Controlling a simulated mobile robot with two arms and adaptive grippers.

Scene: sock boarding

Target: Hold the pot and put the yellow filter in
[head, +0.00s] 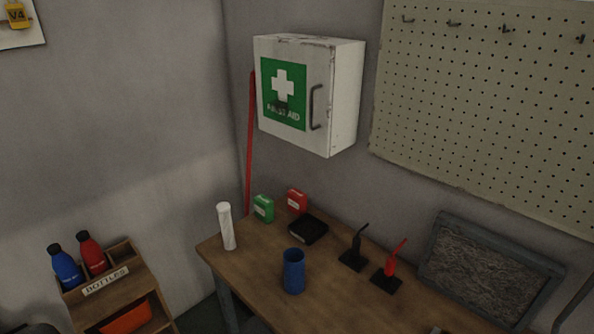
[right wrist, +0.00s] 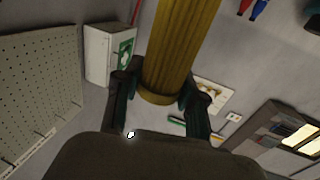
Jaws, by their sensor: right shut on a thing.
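My right gripper (right wrist: 161,88) shows in the right wrist view. It is shut on the yellow filter (right wrist: 182,40), a ribbed yellow cylinder whose near end sits between the fingers; its far end runs out of the top of the picture. A blue pot (head: 293,272), likely the task's pot, stands upright on the wooden table in the head view, with nothing holding it. Neither gripper shows in the head view, and my left gripper is in neither view.
The wooden table (head: 335,290) also bears a white cylinder (head: 226,227), a green box (head: 263,208), a red box (head: 297,200), a black block (head: 308,229), and black and red stands. A bottle rack (head: 130,287) stands at left. The table around the pot is clear.

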